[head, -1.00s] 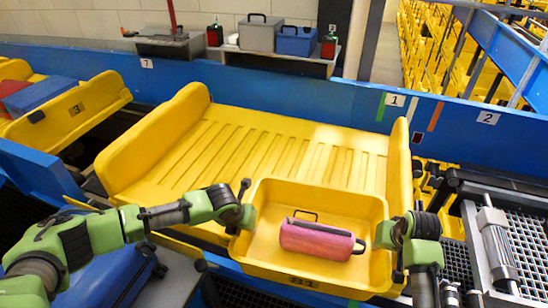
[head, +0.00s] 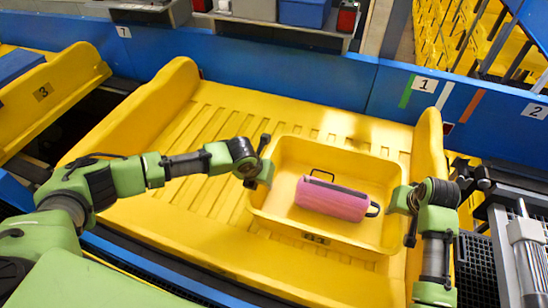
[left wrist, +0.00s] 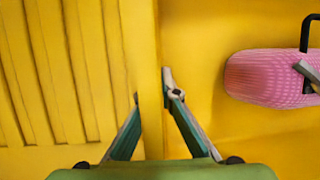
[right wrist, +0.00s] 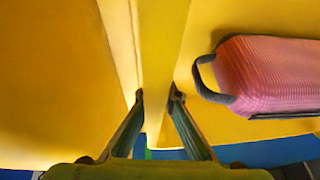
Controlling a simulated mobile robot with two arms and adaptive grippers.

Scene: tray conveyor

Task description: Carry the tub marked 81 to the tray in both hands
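The yellow tub (head: 284,212) is over the right part of the large ribbed yellow tray (head: 180,205). A mark (head: 316,238) on its front wall is too small to read surely. A pink ribbed case (head: 335,200) with a dark handle lies in the tub. My left gripper (head: 262,171) is shut on the tub's left wall; the left wrist view shows its fingers (left wrist: 152,90) on both sides of that wall. My right gripper (head: 400,200) is shut on the right wall, with its fingers (right wrist: 156,95) astride it. I cannot tell whether the tub touches the tray floor.
The tray's raised right end (head: 430,145) stands close beside the tub and my right gripper. Its left part is bare. A blue wall (head: 270,85) with number plates runs behind. Another yellow tray (head: 50,95) marked 3 is at left. A roller (head: 528,250) is at right.

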